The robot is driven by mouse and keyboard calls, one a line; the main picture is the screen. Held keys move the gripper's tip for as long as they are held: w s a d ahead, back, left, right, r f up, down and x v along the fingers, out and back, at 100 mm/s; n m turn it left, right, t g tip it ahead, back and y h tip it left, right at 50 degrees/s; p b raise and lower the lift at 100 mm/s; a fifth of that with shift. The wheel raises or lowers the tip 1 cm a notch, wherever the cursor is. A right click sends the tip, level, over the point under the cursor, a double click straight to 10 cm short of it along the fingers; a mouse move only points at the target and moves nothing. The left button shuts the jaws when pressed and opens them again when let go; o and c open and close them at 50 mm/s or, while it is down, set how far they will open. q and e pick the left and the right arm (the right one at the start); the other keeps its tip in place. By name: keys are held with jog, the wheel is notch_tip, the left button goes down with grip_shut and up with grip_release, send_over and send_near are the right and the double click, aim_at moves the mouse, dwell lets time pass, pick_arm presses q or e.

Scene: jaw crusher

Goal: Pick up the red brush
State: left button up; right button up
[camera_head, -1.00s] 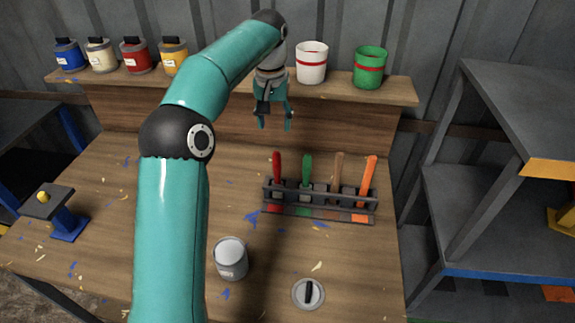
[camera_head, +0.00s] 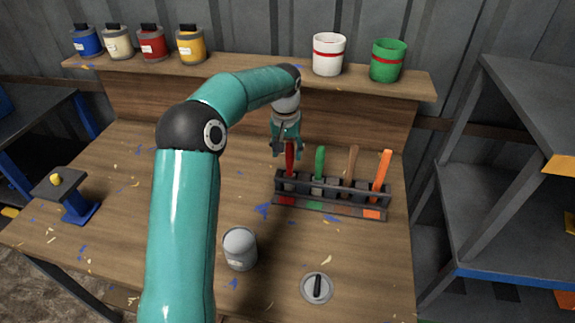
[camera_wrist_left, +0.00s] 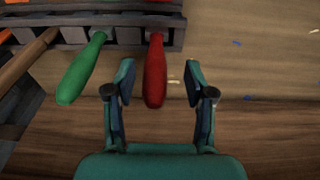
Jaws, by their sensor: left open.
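The red brush (camera_head: 290,160) stands handle up in the leftmost slot of a dark rack (camera_head: 333,201) on the wooden bench. My left gripper (camera_head: 288,153) is at the top of its handle. In the left wrist view the red handle (camera_wrist_left: 155,72) lies between the two open fingers (camera_wrist_left: 158,80), with a gap on each side, nearer the left finger. The brush's lower end is hidden in the rack. My right gripper is not in view.
A green brush (camera_head: 319,163), a brown one (camera_head: 351,166) and an orange one (camera_head: 381,172) share the rack. A grey can (camera_head: 240,247) and a round lid (camera_head: 317,287) lie in front. Paint pots and buckets (camera_head: 328,55) line the back shelf.

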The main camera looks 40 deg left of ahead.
aim_at(290, 168)
pick_arm(q)
jog(key=shift+w+a+f, duration=0.1)
jog(key=shift+f, duration=1.3)
grip_shut()
jog(key=shift+r, duration=0.15)
